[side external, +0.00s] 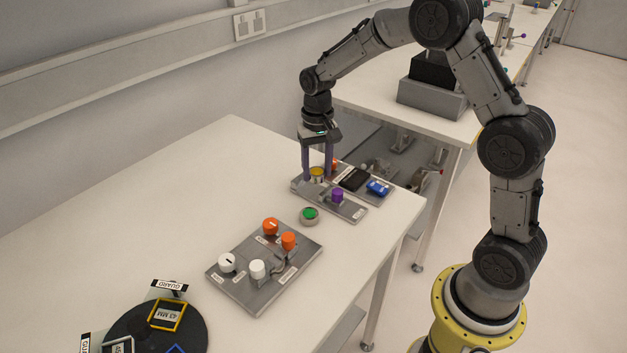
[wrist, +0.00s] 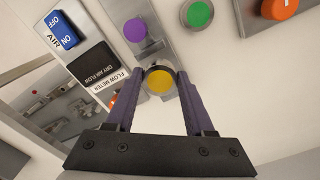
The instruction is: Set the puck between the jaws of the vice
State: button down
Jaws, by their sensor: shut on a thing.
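My gripper (side external: 318,176) points down, shut on a round yellow-topped piece with a metallic rim (side external: 316,171), which looks like the puck. In the wrist view the yellow top (wrist: 159,79) sits between the two purple fingers (wrist: 157,97). I cannot make out the vice's jaws clearly, nor whether the piece touches the plate.
A panel beside the plate has a black flow meter block (side external: 354,179) and a blue switch (side external: 378,188). A green button in a grey ring (side external: 310,214) is on the table. A plate with orange and white knobs (side external: 257,292) stands nearer.

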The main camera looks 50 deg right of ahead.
aim_at(314, 191)
jog(key=shift+w+d+f, duration=0.1)
jog(key=shift+w+f, duration=0.55)
jog(key=shift+f, duration=1.55)
jog(key=shift+f, duration=0.1)
jog(key=shift+c, duration=1.4)
grip_release()
